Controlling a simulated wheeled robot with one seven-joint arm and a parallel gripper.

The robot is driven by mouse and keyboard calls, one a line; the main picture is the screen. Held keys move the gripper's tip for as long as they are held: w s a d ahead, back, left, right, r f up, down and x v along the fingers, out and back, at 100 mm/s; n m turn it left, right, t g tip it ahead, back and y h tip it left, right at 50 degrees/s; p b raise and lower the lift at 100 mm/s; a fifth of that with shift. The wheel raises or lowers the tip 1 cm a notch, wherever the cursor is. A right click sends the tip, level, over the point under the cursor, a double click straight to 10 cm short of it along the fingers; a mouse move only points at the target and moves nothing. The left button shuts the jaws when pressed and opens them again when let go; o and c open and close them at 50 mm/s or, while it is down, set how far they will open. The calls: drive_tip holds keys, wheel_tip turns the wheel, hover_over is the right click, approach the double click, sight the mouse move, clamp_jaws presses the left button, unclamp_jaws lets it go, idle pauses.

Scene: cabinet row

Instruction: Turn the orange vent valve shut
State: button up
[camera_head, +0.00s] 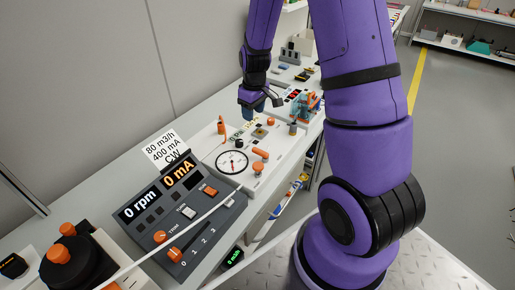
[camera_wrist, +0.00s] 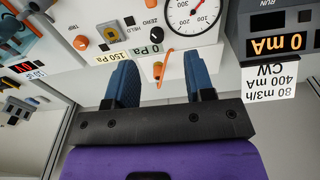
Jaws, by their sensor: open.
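An orange upright handle, which looks like the vent valve (camera_head: 221,127), stands at the wall-side edge of the white gauge panel. Nothing is held.
The white panel carries a round gauge (camera_head: 232,162) and several orange knobs. A dark control box (camera_head: 178,215) reading 0 rpm and 0 mA stands nearer, with a paper card (camera_head: 166,147) behind it. A thin pale rod crosses the box. The grey wall borders the bench.

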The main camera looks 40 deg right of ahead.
hover_over(257, 149)
wheel_tip(257, 149, down, 8)
drive_tip(key=r, duration=0.1)
drive_tip(key=shift+n+g, duration=0.3)
wheel_tip(257, 149, down, 11)
clamp_jaws()
